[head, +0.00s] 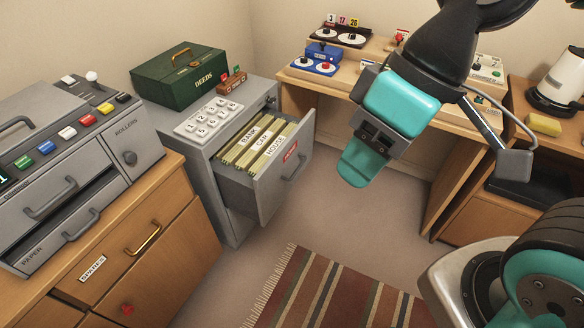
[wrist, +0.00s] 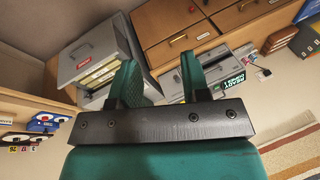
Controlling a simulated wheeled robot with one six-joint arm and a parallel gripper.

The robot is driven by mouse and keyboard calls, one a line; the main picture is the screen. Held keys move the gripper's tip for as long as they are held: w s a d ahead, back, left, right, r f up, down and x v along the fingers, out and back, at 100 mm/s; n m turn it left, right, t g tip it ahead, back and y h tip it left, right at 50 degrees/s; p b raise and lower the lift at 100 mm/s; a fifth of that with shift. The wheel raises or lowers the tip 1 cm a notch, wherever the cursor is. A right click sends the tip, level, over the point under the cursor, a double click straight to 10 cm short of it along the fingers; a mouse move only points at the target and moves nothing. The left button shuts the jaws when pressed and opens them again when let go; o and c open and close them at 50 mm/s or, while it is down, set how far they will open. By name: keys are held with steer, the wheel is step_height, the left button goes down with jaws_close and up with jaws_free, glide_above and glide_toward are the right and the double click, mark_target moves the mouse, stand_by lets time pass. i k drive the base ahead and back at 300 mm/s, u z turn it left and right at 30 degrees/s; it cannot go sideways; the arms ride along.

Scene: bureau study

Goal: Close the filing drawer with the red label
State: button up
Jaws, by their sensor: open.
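The filing drawer (head: 282,180) with the red label (head: 291,151) stands pulled out of the grey cabinet (head: 214,190) in the head view. Hanging folders (head: 254,146) tabbed BANK, CAR and HOUSE show inside it. A handle (head: 293,168) is on its front, below the label. My gripper (head: 358,168) is in the air to the right of the drawer front, apart from it. In the wrist view my gripper (wrist: 158,70) has its two teal fingers spread with nothing between them. The drawer front (wrist: 75,60) and its red label (wrist: 84,49) appear there at upper left.
A green DEEDS box (head: 180,75) and a keypad (head: 208,118) sit on the cabinet top. A wooden desk (head: 345,82) stands behind my arm, and a wooden drawer unit (head: 150,262) is at left. Floor in front of the drawer is clear, with a striped rug (head: 325,290) nearer.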

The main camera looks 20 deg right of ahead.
mark_target(254, 170)
steer(key=k, duration=1.2)
steer(key=u, duration=0.6)
steer(key=i, duration=1.5)
steer(key=z, duration=0.85)
